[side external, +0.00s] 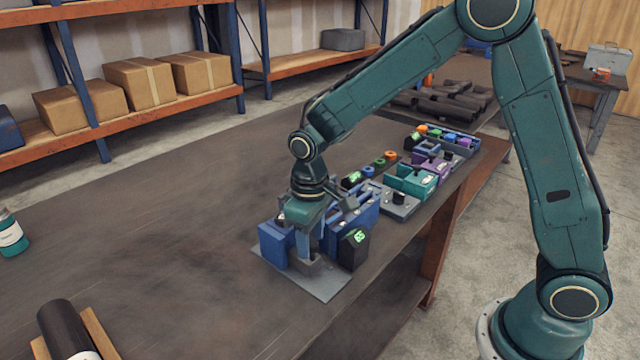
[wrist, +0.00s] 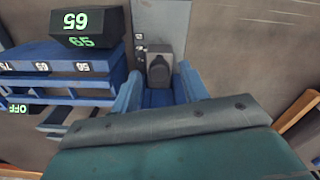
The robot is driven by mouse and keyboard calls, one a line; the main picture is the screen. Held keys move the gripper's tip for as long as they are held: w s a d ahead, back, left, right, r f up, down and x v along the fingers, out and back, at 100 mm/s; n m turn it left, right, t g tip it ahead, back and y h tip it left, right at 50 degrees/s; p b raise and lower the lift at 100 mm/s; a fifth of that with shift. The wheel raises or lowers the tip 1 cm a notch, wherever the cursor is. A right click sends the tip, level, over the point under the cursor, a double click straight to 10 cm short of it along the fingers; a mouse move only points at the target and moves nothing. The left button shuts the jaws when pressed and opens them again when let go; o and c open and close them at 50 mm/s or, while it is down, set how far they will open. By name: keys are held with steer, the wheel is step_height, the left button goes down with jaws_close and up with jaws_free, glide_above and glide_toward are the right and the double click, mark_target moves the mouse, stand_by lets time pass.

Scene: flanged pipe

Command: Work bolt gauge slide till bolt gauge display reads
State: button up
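The bolt gauge's display (side external: 354,249) is a black block with lit green digits that look like 65. A grey block (wrist: 159,66), which looks like the gauge slide, stands on a grey plate (side external: 325,285). My gripper (side external: 307,262) is lowered at this block. In the wrist view my two blue fingers stand on either side of it, very close. I cannot tell whether they touch it.
Blue housings (side external: 272,244) stand close to my gripper. A display reading OFF (wrist: 18,108) is at the left in the wrist view. More fixtures, including a teal one (side external: 412,180), line the table behind. The table's left is mostly clear, apart from a bottle (side external: 10,235) and a black cylinder (side external: 66,328).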

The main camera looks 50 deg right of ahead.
stand_by(0.3)
step_height(320, 180, up, 14)
stand_by(0.8)
steer(key=s+d+r+m+t, duration=0.1)
steer(key=s+d, duration=0.3)
steer(key=s, duration=0.7)
steer(key=s+d+r+m+t, duration=0.2)
steer(key=s+d+r+t, duration=0.1)
steer(key=s, duration=0.8)
steer(key=shift+s+d+t, duration=0.4)
steer(key=shift+d+t, duration=0.15)
steer(key=shift+t, duration=0.25)
